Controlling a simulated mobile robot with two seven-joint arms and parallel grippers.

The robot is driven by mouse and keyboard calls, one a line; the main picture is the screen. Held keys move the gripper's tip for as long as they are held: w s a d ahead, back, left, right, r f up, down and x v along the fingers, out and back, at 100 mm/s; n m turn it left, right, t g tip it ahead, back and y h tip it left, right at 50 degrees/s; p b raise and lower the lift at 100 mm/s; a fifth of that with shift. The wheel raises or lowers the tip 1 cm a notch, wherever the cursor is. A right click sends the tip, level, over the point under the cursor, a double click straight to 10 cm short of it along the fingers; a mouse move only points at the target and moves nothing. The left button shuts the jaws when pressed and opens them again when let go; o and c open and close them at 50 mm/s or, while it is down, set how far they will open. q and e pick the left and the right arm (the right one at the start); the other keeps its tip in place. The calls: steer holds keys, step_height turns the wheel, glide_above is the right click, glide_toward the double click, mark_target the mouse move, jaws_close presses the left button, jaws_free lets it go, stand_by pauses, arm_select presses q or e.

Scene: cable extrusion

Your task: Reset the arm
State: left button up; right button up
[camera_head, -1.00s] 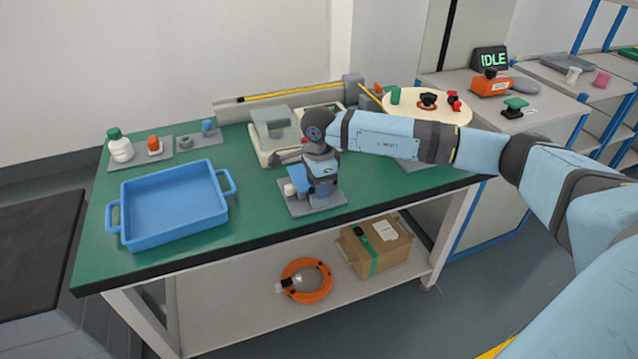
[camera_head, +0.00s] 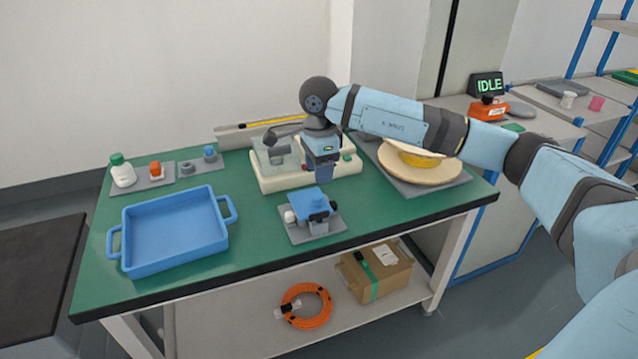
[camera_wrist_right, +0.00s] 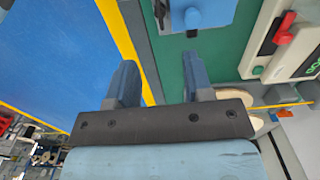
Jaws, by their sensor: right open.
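My right arm reaches in from the right in the head view. Its gripper (camera_head: 321,174) points down in front of the white machine (camera_head: 345,168), above and behind the blue fixture (camera_head: 313,203) on its grey plate. In the right wrist view the two fingers (camera_wrist_right: 160,80) stand apart with nothing between them. The blue fixture (camera_wrist_right: 200,12) shows beyond the fingertips there, clear of them. My left gripper is not in view.
A blue tray (camera_head: 222,243) sits on the left of the green table (camera_head: 255,240). A spool with yellow winding (camera_head: 421,160) lies on the right, partly behind my arm. Bottles and small parts stand at the back left. A display reads IDLE (camera_head: 489,85).

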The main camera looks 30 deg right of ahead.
steer(key=shift+r, duration=0.5)
